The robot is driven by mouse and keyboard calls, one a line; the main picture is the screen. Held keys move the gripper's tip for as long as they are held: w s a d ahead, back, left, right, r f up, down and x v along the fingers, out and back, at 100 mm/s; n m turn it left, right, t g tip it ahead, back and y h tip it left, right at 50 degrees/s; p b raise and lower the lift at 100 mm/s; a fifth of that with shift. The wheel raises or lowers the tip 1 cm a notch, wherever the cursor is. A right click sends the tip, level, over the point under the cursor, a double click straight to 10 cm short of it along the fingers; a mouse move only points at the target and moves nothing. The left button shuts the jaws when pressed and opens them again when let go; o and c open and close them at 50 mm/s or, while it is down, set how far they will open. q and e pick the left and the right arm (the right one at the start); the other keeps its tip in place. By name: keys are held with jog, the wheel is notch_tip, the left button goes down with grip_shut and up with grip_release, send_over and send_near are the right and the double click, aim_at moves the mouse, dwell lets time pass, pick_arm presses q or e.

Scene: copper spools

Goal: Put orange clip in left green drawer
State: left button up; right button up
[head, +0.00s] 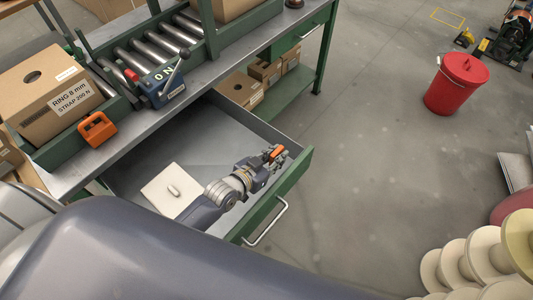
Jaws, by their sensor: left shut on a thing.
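My left gripper (275,159) is over the right part of the open green drawer (289,184), close to its front panel. It is shut on a small orange clip (275,153), which shows partly between the fingers. I cannot tell whether the clip touches the drawer floor. A second orange object (97,129), blocky with an opening, sits on the bench edge beside a cardboard box. My right gripper is out of view.
A pale square plate with a small knob (160,190) lies in the drawer's left part. The bench (118,146) carries a labelled box (50,92), a lever device (165,84) and rollers. A red bin (457,84) stands on open floor at right.

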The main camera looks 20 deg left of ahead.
aim_at(275, 174)
pick_arm(q)
notch_tip(275, 174, down, 6)
jog(key=shift+f+b, duration=0.1)
jog(key=shift+b, duration=0.3)
jog(key=shift+f, duration=0.45)
jog(key=shift+f, duration=0.2)
jog(key=o, duration=0.9)
jog(key=shift+r, duration=0.1)
